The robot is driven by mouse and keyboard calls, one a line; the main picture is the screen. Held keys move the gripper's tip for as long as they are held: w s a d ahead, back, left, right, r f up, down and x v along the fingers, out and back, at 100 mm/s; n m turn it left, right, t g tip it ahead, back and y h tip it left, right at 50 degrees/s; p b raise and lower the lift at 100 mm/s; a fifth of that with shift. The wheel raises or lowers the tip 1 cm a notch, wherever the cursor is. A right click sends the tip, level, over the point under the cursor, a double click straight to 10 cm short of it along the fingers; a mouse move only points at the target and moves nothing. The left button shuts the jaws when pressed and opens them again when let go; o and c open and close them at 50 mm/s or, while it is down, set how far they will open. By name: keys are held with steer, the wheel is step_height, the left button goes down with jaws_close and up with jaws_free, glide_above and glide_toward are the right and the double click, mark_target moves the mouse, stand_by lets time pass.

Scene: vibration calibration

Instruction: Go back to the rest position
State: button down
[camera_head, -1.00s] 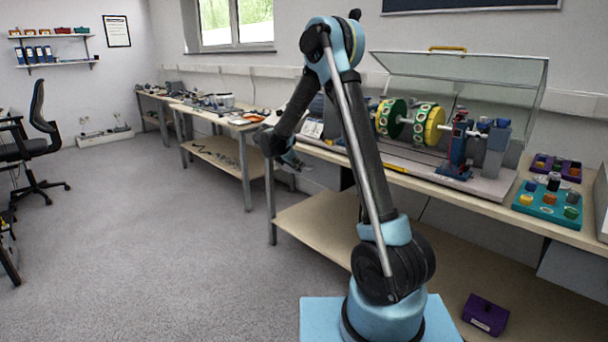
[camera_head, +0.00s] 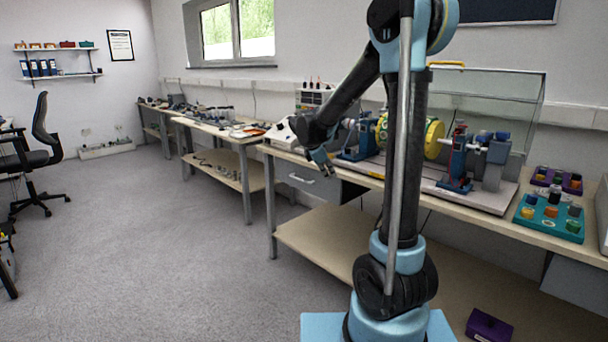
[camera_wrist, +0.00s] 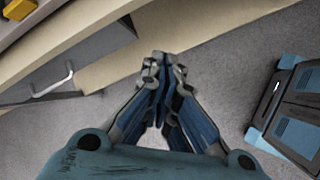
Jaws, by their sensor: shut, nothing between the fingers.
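My gripper (camera_head: 320,161) hangs at the end of my raised arm, in front of the workbench (camera_head: 562,237) edge in the head view. Its fingers point down and a little right, beside the grey drawer under the bench top. In the wrist view my gripper (camera_wrist: 164,62) has its fingertips together with nothing between them. The bench edge and a drawer handle (camera_wrist: 54,82) lie beyond it at the upper left. The vibration rig (camera_head: 468,160) stands on the bench, partly hidden behind my arm.
A teal tray (camera_head: 527,216) with coloured parts and a purple tray (camera_head: 574,184) are on the bench's right end. A purple box (camera_head: 489,325) lies on the lower shelf.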

steer(key=s+d+m+g+y, duration=0.1)
steer(key=s+d+m, duration=0.4)
steer(key=s, duration=0.5)
steer(key=s+d+m+g+y, duration=0.1)
steer(key=s+d+m, duration=0.3)
steer(key=s, duration=0.6)
steer(key=s+f+m+y, duration=0.1)
steer(key=s+f+m, duration=0.3)
steer(key=s, duration=0.4)
steer(key=s+f+m+y, duration=0.2)
steer(key=s+f+m, duration=0.2)
steer(key=s, duration=0.5)
steer(key=shift+d+f+m, duration=0.2)
steer(key=shift+f+m, duration=0.05)
steer(key=shift+m, duration=0.75)
